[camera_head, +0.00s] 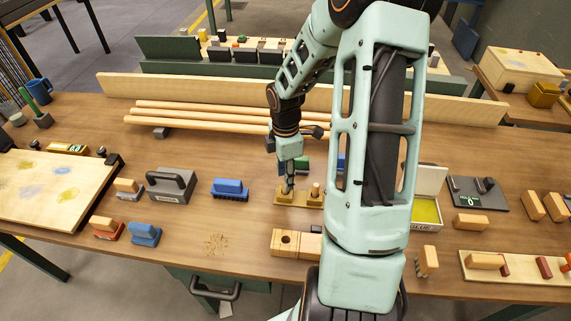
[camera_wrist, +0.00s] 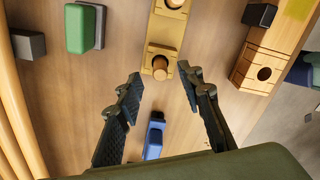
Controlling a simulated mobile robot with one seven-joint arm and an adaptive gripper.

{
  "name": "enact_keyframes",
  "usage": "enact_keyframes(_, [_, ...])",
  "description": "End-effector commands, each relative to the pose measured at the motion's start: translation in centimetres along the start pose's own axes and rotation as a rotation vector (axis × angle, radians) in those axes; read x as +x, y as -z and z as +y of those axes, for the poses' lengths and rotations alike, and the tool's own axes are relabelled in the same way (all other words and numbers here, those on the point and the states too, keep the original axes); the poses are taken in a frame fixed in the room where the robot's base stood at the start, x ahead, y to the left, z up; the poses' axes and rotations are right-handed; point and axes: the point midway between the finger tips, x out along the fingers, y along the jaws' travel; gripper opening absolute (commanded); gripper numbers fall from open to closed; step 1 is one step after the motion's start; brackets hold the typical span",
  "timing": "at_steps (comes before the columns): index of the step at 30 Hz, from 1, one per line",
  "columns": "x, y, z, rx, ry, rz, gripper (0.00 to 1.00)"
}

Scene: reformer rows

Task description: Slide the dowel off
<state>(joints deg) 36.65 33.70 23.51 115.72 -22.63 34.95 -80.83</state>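A pale wooden stand (camera_head: 300,203) sits mid-table in the head view. Short round dowels stand upright in it. The right dowel (camera_head: 316,190) shows clearly there; the left end is partly hidden by my gripper (camera_head: 288,188). In the wrist view, the near dowel (camera_wrist: 162,66) rises from a square collar at the end of the stand (camera_wrist: 158,33), and a second dowel (camera_wrist: 174,3) is cut by the top edge. My gripper (camera_wrist: 160,78) is open, its fingers spread to either side of the near dowel's line. Nothing is visibly held; I cannot tell the height gap.
A block with a round hole (camera_head: 286,242) lies in front of the stand; it also shows in the wrist view (camera_wrist: 262,72). A blue brush (camera_head: 230,188) is to the left, a green block (camera_wrist: 84,28) behind. Long rods (camera_head: 200,115) lie at the back.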

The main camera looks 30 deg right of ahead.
Motion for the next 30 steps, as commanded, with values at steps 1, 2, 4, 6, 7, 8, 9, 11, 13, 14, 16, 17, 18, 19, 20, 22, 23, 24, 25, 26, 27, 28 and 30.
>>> enact_keyframes(1, [1.0,0.1,-0.1,-0.002,0.004,0.001,0.35])
enact_keyframes(2, [1.4,0.1,-0.1,-0.002,0.003,0.001,0.35])
enact_keyframes(4, [2.4,0.1,-0.1,-0.002,0.003,0.001,0.35])
enact_keyframes(6, [3.2,0.1,-0.1,-0.001,0.002,0.001,0.35])
enact_keyframes(7, [3.5,0.0,-0.1,-0.001,0.002,0.0,0.35])
enact_keyframes(8, [3.7,0.0,0.0,0.0,0.001,0.0,0.35])
enact_keyframes(9, [3.9,0.0,0.0,0.0,0.0,0.0,0.35])
enact_keyframes(11, [4.1,0.0,0.0,0.0,0.0,0.0,0.35])
enact_keyframes(13, [4.3,0.0,0.0,0.0,0.0,0.0,0.35])
enact_keyframes(14, [4.3,0.0,0.0,0.0,0.0,0.0,0.35])
enact_keyframes(16, [4.3,0.0,0.0,0.0,0.0,0.0,0.35])
enact_keyframes(17, [4.3,0.0,0.0,0.0,0.0,0.0,0.35])
enact_keyframes(18, [4.3,0.0,0.0,0.0,0.0,0.0,0.35])
enact_keyframes(19, [4.3,0.0,0.0,0.0,0.0,0.0,0.35])
enact_keyframes(20, [4.3,0.0,0.0,0.0,0.0,0.0,0.35])
enact_keyframes(22, [4.3,0.0,0.0,0.0,0.0,0.0,0.27])
enact_keyframes(23, [4.3,0.0,0.0,0.0,0.0,0.0,0.24])
enact_keyframes(24, [4.3,0.0,0.0,0.0,0.0,0.0,0.19])
enact_keyframes(25, [4.3,0.0,0.0,0.0,0.0,0.0,0.16])
enact_keyframes(26, [4.3,0.0,0.0,0.0,0.0,0.0,0.13])
enact_keyframes(27, [4.3,0.0,0.0,0.0,0.0,0.0,0.08])
enact_keyframes(28, [4.3,0.0,0.0,0.0,0.0,0.0,0.05])
enact_keyframes(30, [4.3,0.0,0.0,0.0,0.0,0.0,0.0])
